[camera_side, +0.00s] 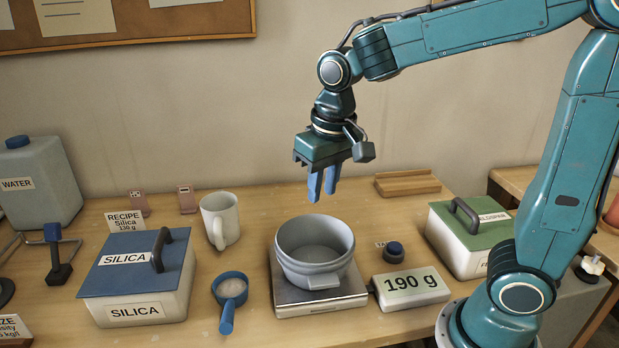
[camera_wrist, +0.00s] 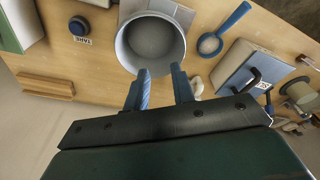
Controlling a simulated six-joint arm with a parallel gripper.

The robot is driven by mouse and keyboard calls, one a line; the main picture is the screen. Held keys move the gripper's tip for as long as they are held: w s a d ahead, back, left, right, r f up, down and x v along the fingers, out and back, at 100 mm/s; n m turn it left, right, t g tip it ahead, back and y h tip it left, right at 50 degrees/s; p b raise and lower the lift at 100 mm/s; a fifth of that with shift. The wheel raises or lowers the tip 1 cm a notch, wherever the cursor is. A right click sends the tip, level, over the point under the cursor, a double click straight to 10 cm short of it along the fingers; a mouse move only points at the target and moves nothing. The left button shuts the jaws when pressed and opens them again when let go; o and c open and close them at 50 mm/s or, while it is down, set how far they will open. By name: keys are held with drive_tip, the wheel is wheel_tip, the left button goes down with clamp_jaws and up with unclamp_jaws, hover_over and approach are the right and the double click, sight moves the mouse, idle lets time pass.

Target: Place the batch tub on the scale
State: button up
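The batch tub (camera_side: 315,262) is a round grey tub with side handles. It sits upright on the metal plate of the scale (camera_side: 318,298), and its inside looks empty. The scale's display (camera_side: 410,285) reads 190 g. My gripper (camera_side: 322,198) hangs above the tub with its two blue fingers pointing down, apart from the rim and holding nothing. In the wrist view the two fingers (camera_wrist: 160,76) are spread with a gap between them, and the tub (camera_wrist: 150,42) lies beyond their tips.
Left of the scale are a blue-handled scoop (camera_side: 229,292) with white powder, a blue-lidded silica box (camera_side: 140,275) and a white mug (camera_side: 220,219). To the right are a dark tare button (camera_side: 393,252) and a green-lidded box (camera_side: 468,235). A wooden tray (camera_side: 407,183) lies behind.

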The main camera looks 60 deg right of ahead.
drive_tip(key=s+d+r+n+t, duration=0.1)
drive_tip(key=s+t, duration=0.1)
drive_tip(key=s, duration=0.5)
drive_tip(key=s+d+r+n+t, duration=0.1)
drive_tip(key=s, duration=0.7)
drive_tip(key=shift+d+r+n+t, duration=0.25)
drive_tip(key=shift+n+t, duration=0.15)
